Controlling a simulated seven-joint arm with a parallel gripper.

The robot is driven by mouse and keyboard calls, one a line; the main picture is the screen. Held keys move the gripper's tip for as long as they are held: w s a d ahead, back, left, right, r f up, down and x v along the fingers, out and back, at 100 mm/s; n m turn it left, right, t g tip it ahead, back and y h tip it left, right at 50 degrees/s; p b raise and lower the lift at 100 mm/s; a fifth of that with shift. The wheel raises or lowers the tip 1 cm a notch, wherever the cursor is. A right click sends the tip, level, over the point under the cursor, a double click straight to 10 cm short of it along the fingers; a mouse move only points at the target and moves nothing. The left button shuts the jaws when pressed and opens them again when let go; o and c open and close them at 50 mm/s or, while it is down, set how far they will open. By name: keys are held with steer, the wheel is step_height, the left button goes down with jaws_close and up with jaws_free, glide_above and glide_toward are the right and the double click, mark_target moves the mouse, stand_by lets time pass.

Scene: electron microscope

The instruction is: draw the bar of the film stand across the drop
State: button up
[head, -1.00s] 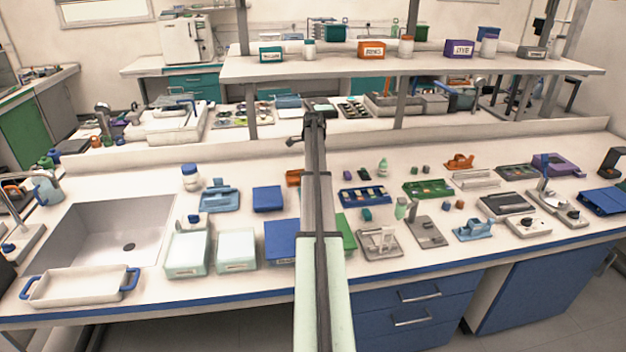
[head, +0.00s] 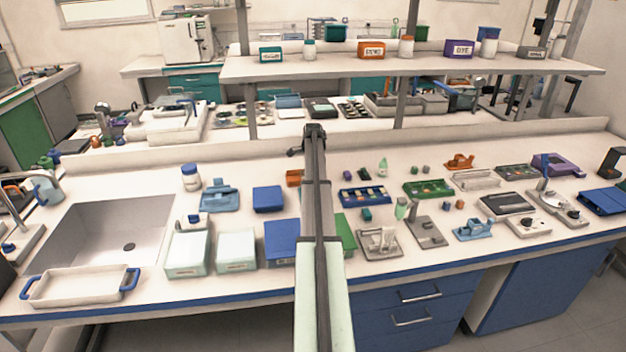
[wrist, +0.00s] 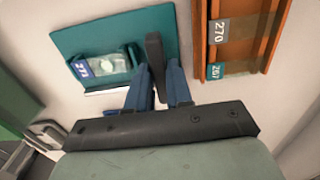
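In the wrist view a teal stand (wrist: 72,38) lies on the pale bench. It has a raised teal frame with a blue numbered label and a clear, glossy patch inside. A dark upright bar (wrist: 155,55) stands at the stand's right side. My gripper (wrist: 159,78) has its blue fingers on either side of this bar, close against it, and appears shut on it. In the head view my own arm hides the stand and the gripper.
An orange rack (wrist: 243,40) with numbered labels lies close to the right of my gripper; its edge also shows beside my arm in the head view (head: 293,177). Blue boxes (head: 281,240) stand left of my arm. A blue tray of small blocks (head: 364,196) lies to its right.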

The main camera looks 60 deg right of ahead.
jaws_close()
steer(key=s+a, duration=0.6)
steer(key=shift+s+a, duration=0.2)
stand_by(0.3)
steer(key=shift+o, duration=2.3)
jaws_free()
step_height(320, 180, up, 14)
